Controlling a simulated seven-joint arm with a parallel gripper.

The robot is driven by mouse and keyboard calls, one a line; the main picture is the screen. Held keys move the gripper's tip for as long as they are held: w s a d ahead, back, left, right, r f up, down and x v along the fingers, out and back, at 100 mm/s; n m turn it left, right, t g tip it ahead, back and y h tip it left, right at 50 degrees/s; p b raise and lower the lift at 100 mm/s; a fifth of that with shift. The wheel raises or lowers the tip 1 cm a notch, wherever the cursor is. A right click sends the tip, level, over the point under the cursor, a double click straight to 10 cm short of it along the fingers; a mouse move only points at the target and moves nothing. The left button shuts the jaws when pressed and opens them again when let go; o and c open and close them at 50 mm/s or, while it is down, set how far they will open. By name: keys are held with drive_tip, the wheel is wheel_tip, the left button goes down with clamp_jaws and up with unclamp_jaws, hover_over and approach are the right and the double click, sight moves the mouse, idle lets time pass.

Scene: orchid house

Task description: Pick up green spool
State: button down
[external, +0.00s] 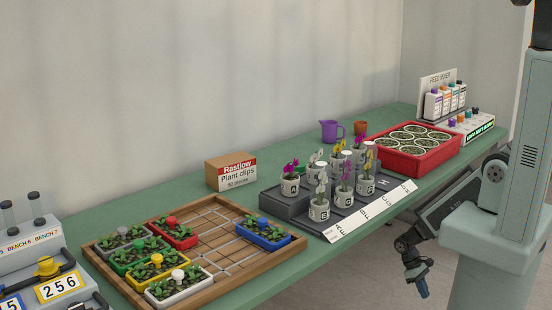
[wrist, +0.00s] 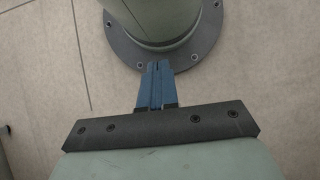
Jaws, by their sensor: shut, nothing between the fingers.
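I cannot pick out a green spool for certain in either view. In the external view a green seedling tray (external: 128,268) stands in the wooden frame at the left of the bench, with a small green knob-like piece (external: 138,245) among its leaves; it is too small to tell whether that is a spool. My gripper (external: 423,292) hangs low at the right, off the bench's front edge, far from that tray. Its blue fingers (wrist: 156,68) are together and empty in the wrist view, above the floor and my round base flange.
The wooden frame (external: 258,268) also holds grey, red, yellow, white and blue trays. A carton of plant clips (external: 225,176), an orchid stand (external: 340,228), a purple jug (external: 330,131) and a red crate (external: 425,167) stand along the bench. Bare bench lies behind the frame.

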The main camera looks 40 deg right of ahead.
drive_tip(key=c, duration=1.8)
unclamp_jaws()
drive_tip(key=o, duration=1.7)
drive_tip(key=shift+o, duration=0.2)
